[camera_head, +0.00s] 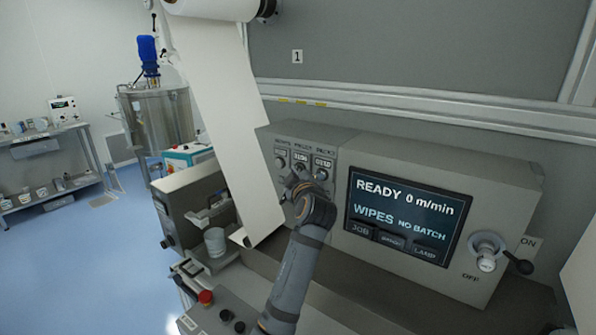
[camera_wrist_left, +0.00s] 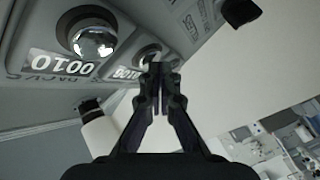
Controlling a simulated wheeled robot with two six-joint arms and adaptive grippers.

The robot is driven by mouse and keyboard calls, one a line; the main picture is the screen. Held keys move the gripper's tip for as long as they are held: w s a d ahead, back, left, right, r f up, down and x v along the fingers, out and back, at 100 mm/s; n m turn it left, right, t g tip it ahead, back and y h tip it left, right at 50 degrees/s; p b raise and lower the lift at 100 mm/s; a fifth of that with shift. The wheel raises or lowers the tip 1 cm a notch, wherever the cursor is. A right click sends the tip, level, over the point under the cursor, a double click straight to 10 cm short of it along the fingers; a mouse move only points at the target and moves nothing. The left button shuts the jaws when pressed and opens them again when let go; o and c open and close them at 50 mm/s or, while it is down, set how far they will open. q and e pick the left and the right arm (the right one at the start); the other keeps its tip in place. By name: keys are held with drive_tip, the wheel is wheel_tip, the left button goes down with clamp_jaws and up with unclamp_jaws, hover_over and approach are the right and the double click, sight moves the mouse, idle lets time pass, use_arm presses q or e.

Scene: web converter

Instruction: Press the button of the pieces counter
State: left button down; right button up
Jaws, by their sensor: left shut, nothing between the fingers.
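The counter panel (camera_head: 308,145) is a grey box face with three small counters side by side, each with a round chrome button under its number window. The labels are too small to read surely; the middle counter (camera_head: 300,157) seems to be the pieces one. My left gripper (camera_head: 296,180) is shut and empty, just in front of the panel below the middle counter. In the left wrist view its fingertips (camera_wrist_left: 160,72) overlap the edge of a counter button (camera_wrist_left: 149,54); I cannot tell whether they touch. Another button (camera_wrist_left: 93,42), by an upside-down "0010", shows clearly. My right gripper is not in view.
Right of the counters is a screen (camera_head: 404,216) reading READY 0 m/min, WIPES, NO BATCH. An ON/OFF rotary switch (camera_head: 487,250) is beyond it. A white web (camera_head: 222,110) hangs close to the left of the gripper. A red button (camera_head: 205,297) is at the lower left.

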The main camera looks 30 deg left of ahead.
use_arm(q)
drive_tip(key=shift+w, duration=0.15)
idle(0.3)
drive_tip(key=shift+s, duration=1)
drive_tip(key=shift+s+a+b, duration=0.15)
drive_tip(key=shift+s+b, duration=0.15)
drive_tip(key=shift+s, duration=0.95)
drive_tip(key=shift+s+a+b, duration=0.1)
drive_tip(key=shift+s+b, duration=0.15)
drive_tip(key=shift+s, duration=1)
